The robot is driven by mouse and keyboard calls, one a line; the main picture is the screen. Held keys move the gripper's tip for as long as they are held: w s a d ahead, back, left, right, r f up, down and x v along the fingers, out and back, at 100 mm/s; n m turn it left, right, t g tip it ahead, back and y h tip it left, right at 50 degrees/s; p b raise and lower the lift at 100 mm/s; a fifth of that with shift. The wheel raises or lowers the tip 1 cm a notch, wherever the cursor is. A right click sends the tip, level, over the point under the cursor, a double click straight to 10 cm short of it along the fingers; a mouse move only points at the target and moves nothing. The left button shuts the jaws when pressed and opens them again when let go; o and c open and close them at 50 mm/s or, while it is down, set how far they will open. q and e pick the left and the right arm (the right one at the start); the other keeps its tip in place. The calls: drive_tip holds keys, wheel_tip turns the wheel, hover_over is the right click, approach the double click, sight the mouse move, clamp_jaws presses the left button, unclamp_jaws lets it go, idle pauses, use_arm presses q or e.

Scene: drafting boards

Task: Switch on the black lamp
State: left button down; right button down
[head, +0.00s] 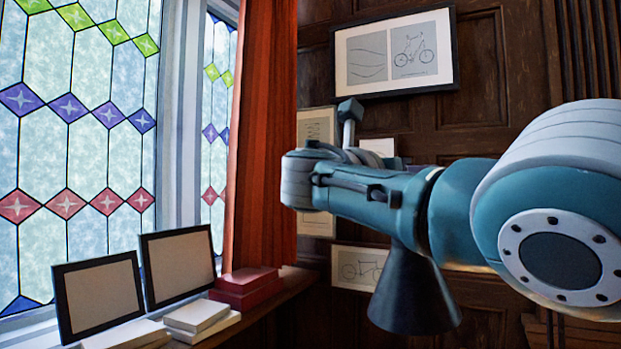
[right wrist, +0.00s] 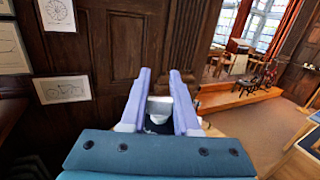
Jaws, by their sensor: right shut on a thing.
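A black cone-shaped shade (head: 412,295), which looks like the black lamp's, shows below my right arm in the head view. The arm hides the rest of the lamp, and no switch can be made out. My right arm reaches in from the right across the front of it. In the right wrist view my right gripper (right wrist: 160,100) has its two pale fingers on either side of a small grey-white piece (right wrist: 160,106), shut on it. I cannot tell whether this piece belongs to the lamp. My left gripper is not in view.
A sill on the left holds two dark-framed panels (head: 98,298), pale books (head: 197,315) and red boxes (head: 245,287). A red curtain (head: 264,130) hangs behind. Framed drawings (head: 395,52) hang on the dark wood wall. Open floor (right wrist: 245,135) shows right in the wrist view.

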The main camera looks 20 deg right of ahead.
drive_tip(key=c, duration=0.6)
unclamp_jaws()
drive_tip(key=shift+c, duration=0.2)
drive_tip(key=b+v, duration=0.5)
drive_tip(key=v, duration=0.5)
